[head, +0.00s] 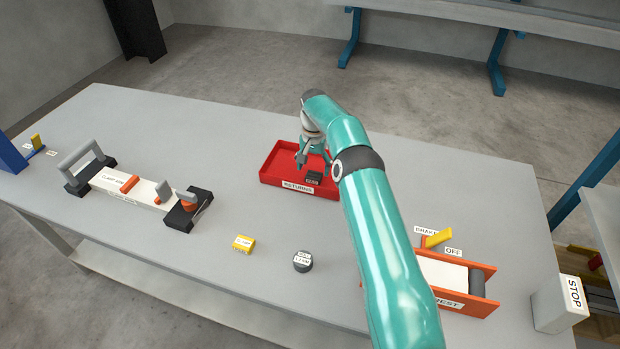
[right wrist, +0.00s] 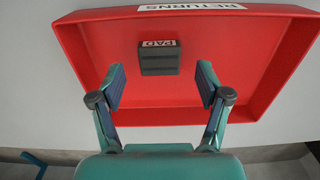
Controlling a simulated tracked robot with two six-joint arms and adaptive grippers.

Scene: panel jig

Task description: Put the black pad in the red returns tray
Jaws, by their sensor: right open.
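The black pad (head: 313,178) lies in the red returns tray (head: 270,172), near its labelled front wall. In the right wrist view the pad (right wrist: 160,60) rests on the floor of the tray (right wrist: 85,45), with its "PAD" label showing. My right gripper (head: 314,164) is over the tray. In the right wrist view its two fingers (right wrist: 161,88) are spread apart with nothing between them, and the pad is just beyond the fingertips, apart from them. My left gripper is not in view.
A clamp fixture (head: 130,187) stands at the left of the grey table (head: 230,130). A yellow block (head: 243,243) and a dark round piece (head: 303,261) lie in front of the tray. An orange rig (head: 460,290) and a STOP box (head: 560,305) are at right.

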